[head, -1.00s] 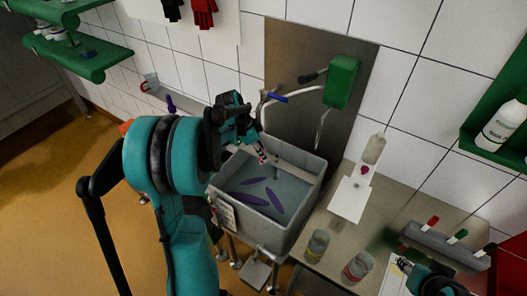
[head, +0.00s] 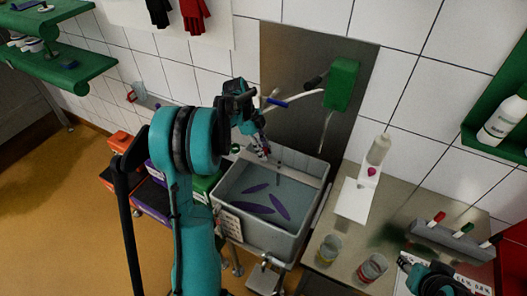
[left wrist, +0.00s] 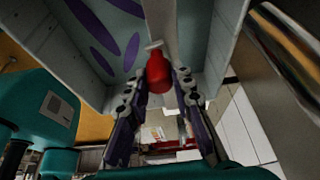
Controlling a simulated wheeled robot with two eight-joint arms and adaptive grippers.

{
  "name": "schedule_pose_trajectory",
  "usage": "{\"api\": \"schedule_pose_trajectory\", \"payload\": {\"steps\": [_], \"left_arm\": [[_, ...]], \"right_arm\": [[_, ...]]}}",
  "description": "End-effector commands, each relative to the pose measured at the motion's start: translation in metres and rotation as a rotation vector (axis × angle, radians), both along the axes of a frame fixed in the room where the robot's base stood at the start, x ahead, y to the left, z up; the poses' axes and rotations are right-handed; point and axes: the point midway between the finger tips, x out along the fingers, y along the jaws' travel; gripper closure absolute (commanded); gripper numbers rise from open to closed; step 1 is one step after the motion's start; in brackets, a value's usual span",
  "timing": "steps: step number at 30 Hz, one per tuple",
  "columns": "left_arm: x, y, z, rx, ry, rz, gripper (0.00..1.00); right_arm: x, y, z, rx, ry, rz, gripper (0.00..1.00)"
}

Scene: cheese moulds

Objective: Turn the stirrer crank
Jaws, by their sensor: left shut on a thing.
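A grey tub (head: 285,243) with pale liquid and several purple leaf-shaped pieces (head: 280,206) stands at the middle of the head view. My left gripper (head: 263,149) reaches to its back left part. In the left wrist view my left gripper (left wrist: 158,88) is shut on a red knob (left wrist: 158,70) with a pale cap-like end, held between the two fingers. What the knob is fixed to is hidden, so I cannot make out the crank arm. My right gripper (head: 408,262) is at the lower right, over the counter; its jaw opening is unclear.
A green box (head: 341,85) with a black handle sits on the metal wall panel behind the tub. A counter (head: 397,205) to the right bears a white stand (head: 355,200), two jars (head: 372,268) and a grey holder (head: 448,240). Coloured crates (head: 122,141) stand at left.

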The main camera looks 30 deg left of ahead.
Motion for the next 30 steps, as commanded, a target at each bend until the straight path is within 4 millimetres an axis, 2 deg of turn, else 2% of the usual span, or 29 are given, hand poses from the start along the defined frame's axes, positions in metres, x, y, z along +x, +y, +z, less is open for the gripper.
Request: {"api": "schedule_pose_trajectory", "payload": {"steps": [18,19,21,30], "left_arm": [[0.0025,0.0011,0.0001,0.003,0.0,-0.04,1.0],[0.0025,0.0011,0.0001,0.003,0.0,-0.04,0.72],[0.0024,0.001,0.0001,0.003,0.0,-0.039,0.55],[0.0023,0.001,0.0009,0.002,0.0,-0.04,0.55]], "right_arm": [[0.0,0.0,0.0004,0.0,0.0,0.0,0.6],[0.0,0.0,0.0004,0.0,0.0,0.0,0.6],[0.0,0.0,0.0004,0.0,0.0,0.0,0.6],[0.0,0.0,0.0004,0.0,0.0,0.0,0.6]]}}
